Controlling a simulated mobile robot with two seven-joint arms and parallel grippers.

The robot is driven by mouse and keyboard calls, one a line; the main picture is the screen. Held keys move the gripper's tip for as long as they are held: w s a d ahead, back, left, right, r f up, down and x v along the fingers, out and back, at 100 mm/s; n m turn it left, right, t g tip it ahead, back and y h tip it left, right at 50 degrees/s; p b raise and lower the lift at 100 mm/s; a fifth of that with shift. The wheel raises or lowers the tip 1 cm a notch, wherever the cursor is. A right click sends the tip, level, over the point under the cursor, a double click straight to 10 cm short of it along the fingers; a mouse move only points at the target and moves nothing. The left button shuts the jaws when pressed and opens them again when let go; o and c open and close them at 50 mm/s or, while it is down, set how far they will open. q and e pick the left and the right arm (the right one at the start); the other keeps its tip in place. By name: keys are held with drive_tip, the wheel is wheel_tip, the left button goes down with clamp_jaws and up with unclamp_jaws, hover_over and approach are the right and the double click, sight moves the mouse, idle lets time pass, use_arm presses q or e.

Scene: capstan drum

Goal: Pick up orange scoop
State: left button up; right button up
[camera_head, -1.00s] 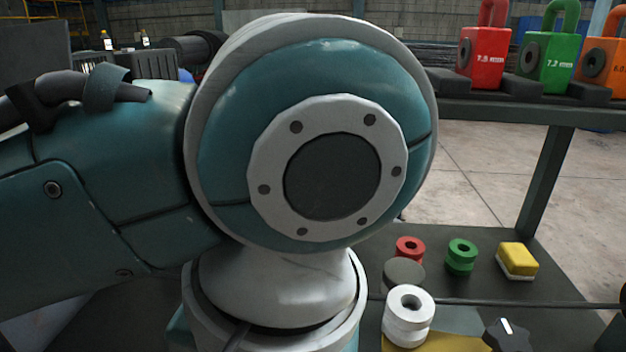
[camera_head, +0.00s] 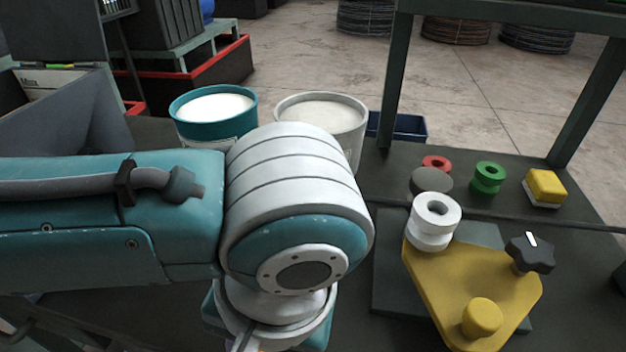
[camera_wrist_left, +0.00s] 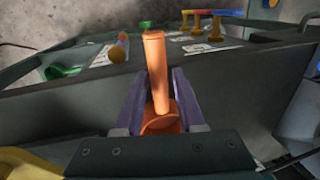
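The orange scoop (camera_wrist_left: 156,72) shows in the left wrist view, its handle pointing up the picture and its rounded end near the palm. My left gripper (camera_wrist_left: 160,80) has one dark finger on each side of the scoop. The fingers are close to the scoop, but I cannot tell whether they grip it. In the head view my left arm covers the middle left, and its gripper is out of the picture. The scoop does not show there. My right gripper is in neither view.
In the head view a teal tub (camera_head: 212,112) and a white tub (camera_head: 322,116) stand behind my arm. A yellow plate (camera_head: 470,290) with a white spool (camera_head: 435,222) is at right. In the wrist view a grey wall (camera_wrist_left: 70,118) crosses behind the scoop, with a green scoop (camera_wrist_left: 62,71) beyond.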

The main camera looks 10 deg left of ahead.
use_arm(q)
clamp_jaws()
idle(1.4)
